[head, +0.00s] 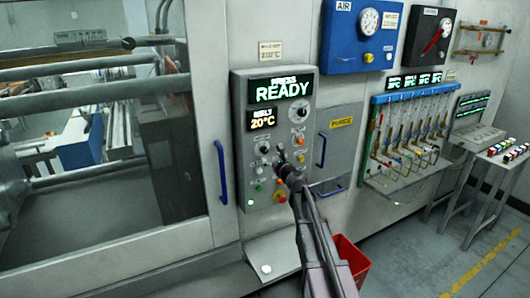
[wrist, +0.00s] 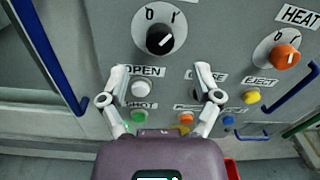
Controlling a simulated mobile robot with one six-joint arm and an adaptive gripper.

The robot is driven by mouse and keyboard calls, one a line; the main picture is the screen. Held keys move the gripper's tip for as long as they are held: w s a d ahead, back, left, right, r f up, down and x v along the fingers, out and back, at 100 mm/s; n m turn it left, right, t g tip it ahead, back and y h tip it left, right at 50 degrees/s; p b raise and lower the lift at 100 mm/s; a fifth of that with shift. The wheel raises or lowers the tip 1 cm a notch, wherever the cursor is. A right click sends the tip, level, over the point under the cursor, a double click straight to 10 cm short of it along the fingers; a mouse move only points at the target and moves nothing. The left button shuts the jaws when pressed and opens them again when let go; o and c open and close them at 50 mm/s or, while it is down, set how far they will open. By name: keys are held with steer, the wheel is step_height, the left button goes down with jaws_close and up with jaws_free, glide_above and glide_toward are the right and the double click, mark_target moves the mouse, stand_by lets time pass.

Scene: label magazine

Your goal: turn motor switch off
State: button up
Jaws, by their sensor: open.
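A black rotary switch (wrist: 160,39) sits on the grey control panel, just beyond my gripper in the wrist view. Its white pointer line leans up and right, toward the I mark and away from the 0. Its name label is outside the wrist view. A black knob (head: 264,148) shows at the panel's lower left in the head view; its label is too small to read. My gripper (wrist: 162,76) is open and empty, its two fingers spread below the black switch and apart from it. In the head view my gripper (head: 282,160) is in front of the lower panel.
An orange HEAT switch (wrist: 286,57) is to the right. A white OPEN button (wrist: 143,88), a green button (wrist: 139,116) and a yellow EJECT button (wrist: 252,96) lie below. A blue door handle (head: 220,172) stands left of the panel, another blue handle (head: 321,150) right.

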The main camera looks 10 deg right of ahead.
mark_target(266, 151)
steer(key=shift+x, duration=3.2)
steer(key=shift+c, duration=0.2)
jaws_close()
steer(key=shift+n, duration=0.4)
steer(key=n, duration=0.9)
steer(key=shift+d+n, duration=0.1)
steer(key=shift+n, duration=0.2)
steer(key=n, duration=0.3)
steer(key=shift+n, duration=0.3)
